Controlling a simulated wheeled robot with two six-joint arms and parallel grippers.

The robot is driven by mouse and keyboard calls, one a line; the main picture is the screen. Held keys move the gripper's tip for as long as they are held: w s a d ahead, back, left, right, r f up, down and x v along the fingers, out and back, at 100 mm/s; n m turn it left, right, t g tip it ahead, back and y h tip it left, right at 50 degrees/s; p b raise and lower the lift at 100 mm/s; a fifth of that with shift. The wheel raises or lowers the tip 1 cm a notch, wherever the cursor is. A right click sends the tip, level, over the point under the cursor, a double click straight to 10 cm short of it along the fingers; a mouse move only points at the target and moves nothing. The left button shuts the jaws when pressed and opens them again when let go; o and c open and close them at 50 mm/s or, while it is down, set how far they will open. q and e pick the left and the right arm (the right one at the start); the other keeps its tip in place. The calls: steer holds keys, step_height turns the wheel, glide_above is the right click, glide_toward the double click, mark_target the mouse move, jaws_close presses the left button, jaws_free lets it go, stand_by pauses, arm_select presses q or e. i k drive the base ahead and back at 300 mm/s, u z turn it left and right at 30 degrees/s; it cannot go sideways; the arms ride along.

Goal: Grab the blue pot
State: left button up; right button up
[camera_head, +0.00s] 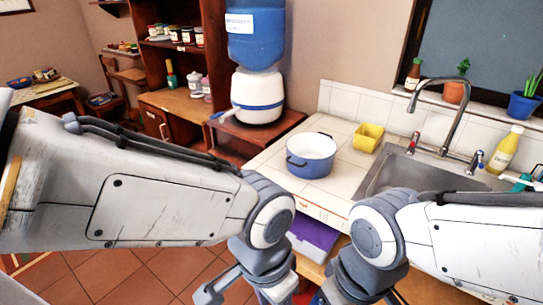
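The blue pot (311,168) stands upright on the white tiled counter (277,160), left of the sink. It has a blue outside, a white inside and small side handles, and it looks empty. My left arm comes in from the left, and its gripper (238,294) hangs low in front of the counter, partly cut off by the bottom edge. My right arm comes in from the right, and its gripper (365,298) is also low and mostly cut off at the bottom edge. Both grippers are below and apart from the pot.
A yellow container (367,138) stands just behind the pot to the right. The sink (385,178) with its tall faucet (452,105) lies right. A yellow bottle (506,150) stands beyond it. A water dispenser (257,95) stands behind left. A purple cloth-like thing (312,236) is below the counter edge.

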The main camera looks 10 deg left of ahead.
mark_target(310, 156)
steer(key=u, duration=0.5)
steer(key=i, duration=1.4)
steer(key=z, duration=0.2)
